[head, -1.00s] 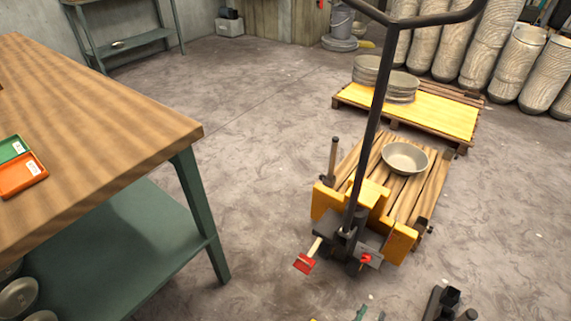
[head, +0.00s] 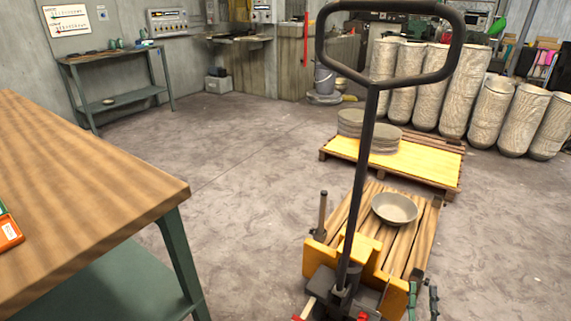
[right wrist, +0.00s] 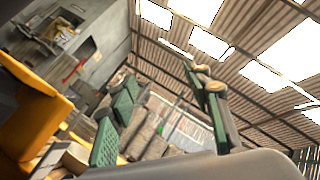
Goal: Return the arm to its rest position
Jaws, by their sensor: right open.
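My right gripper (head: 422,300) shows at the bottom of the head view, right of the pallet jack's yellow part. Its two dark fingers with green pads point upward and stand apart, with nothing between them. In the right wrist view the same open fingers (right wrist: 165,112) show green pads and point up toward the roof. A grey metal bowl (head: 395,209) sits upright on the wooden pallet (head: 360,212), beyond the gripper and apart from it. My left gripper is out of view.
The pallet jack's black handle (head: 368,140) rises close to my right gripper's left. A wooden-topped workbench (head: 100,185) fills the left side. A second pallet (head: 425,160) with stacked bowls (head: 368,130) and wrapped rolls (head: 455,90) stand behind. Floor is clear between bench and pallets.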

